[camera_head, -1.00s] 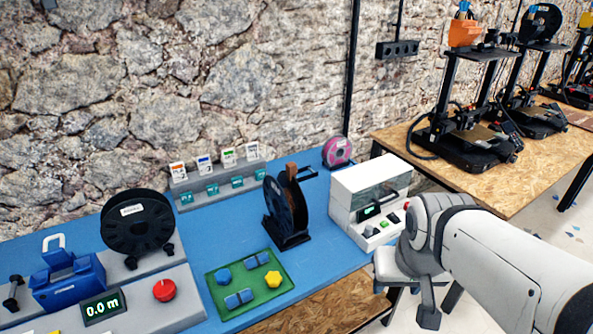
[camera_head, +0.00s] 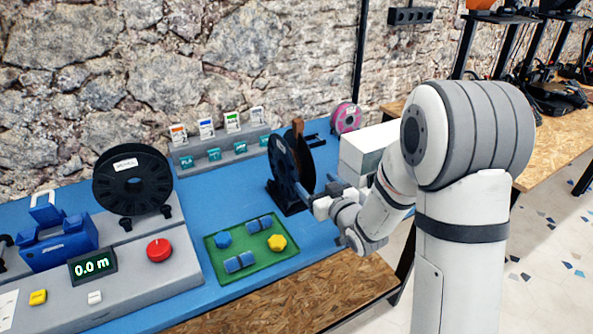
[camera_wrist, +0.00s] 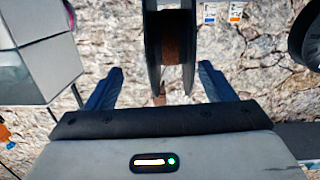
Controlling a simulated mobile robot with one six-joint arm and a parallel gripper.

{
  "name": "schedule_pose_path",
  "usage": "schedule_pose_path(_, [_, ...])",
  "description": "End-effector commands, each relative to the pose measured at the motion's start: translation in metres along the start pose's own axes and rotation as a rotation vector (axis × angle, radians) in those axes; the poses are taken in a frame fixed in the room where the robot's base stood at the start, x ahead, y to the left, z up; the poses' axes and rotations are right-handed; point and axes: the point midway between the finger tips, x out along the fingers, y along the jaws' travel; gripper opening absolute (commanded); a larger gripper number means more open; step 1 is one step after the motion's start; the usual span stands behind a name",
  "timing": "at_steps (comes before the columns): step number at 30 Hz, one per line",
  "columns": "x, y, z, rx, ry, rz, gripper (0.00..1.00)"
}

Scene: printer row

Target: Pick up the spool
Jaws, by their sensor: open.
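A black spool wound with brown filament (camera_head: 285,163) stands upright in a dark stand (camera_head: 291,206) on the blue mat. In the wrist view the spool (camera_wrist: 171,50) is seen edge-on, its brown winding between two dark flanges. My gripper (camera_head: 318,187) is at the spool's right front side in the head view. In the wrist view my gripper (camera_wrist: 158,87) is open, with one blue finger on each side of the spool's near edge. A gap shows between each finger and the flanges. Which spool the task means is not certain, as other spools are in view.
Another black spool (camera_head: 132,181) stands on a grey machine with a 0.0 m display (camera_head: 92,265). A pink spool (camera_head: 346,118) is at the back. A white box (camera_head: 367,150) stands close right of my gripper. A green tray (camera_head: 227,259) lies in front.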

Motion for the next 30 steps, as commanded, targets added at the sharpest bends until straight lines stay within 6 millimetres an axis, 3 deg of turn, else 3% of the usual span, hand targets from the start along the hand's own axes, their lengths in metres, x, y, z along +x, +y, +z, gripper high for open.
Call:
schedule_pose_path(8, [0.011,-0.012,0.006,0.018,0.078,-0.053,0.76])
schedule_pose_path(24, [0.079,-0.015,0.003,0.016,0.078,-0.052,0.76])
schedule_pose_path(30, [0.083,-0.015,0.004,0.017,0.077,-0.051,0.76])
